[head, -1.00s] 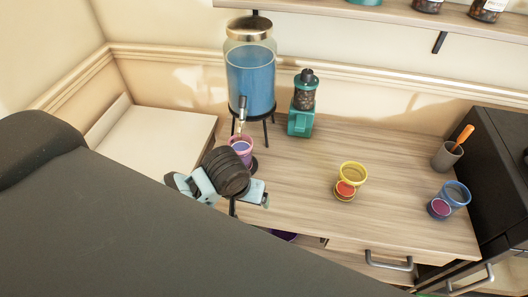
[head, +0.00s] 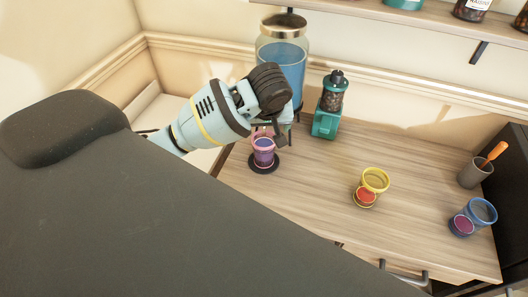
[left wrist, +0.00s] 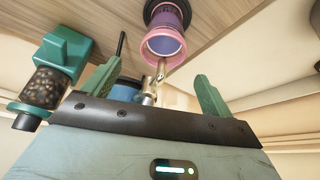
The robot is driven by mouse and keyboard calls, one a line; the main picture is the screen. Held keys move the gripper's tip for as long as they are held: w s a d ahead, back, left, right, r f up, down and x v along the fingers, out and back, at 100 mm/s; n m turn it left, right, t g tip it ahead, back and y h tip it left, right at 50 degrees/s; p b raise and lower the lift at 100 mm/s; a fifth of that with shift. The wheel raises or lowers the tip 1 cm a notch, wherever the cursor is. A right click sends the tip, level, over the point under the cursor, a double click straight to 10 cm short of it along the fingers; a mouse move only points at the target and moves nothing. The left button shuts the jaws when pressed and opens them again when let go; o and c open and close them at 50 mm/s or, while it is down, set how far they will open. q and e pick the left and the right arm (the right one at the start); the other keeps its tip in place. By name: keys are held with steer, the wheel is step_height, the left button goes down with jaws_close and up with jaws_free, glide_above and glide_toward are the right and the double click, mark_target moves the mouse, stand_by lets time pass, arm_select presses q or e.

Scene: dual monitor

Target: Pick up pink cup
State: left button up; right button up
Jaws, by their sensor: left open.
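The pink cup (head: 264,144), with a purple part showing, stands on a dark round base at the left end of the wooden counter, below the drink dispenser (head: 283,62). My left gripper (head: 284,129) is just beside the cup's upper right and partly covers its rim and the dispenser's lower part. In the left wrist view the two green fingers of my left gripper (left wrist: 160,72) are spread wide with nothing between them. The pink cup (left wrist: 166,42) is beyond the fingertips, slightly right of centre. My right gripper is not in view.
A teal grinder (head: 328,108) stands right of the dispenser. A yellow cup (head: 376,179), a blue cup (head: 482,210) and a grey holder (head: 473,174) stand further right on the counter (head: 310,195). A shelf runs above.

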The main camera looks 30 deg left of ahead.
mark_target(264, 135)
arm_select(q)
steer(key=shift+s+x, duration=0.15)
steer(key=shift+x, duration=1.5)
steer(key=shift+s+x, duration=0.15)
steer(key=shift+x, duration=1.45)
steer(key=c, duration=1.8)
steer(key=shift+o, duration=0.2)
steer(key=shift+r, duration=0.1)
steer(key=shift+r, duration=0.2)
steer(key=s+d, duration=1)
steer(key=s, duration=0.4)
steer(key=shift+s+d+r, duration=0.25)
steer(key=shift+s+r, duration=0.05)
steer(key=shift+r, duration=0.1)
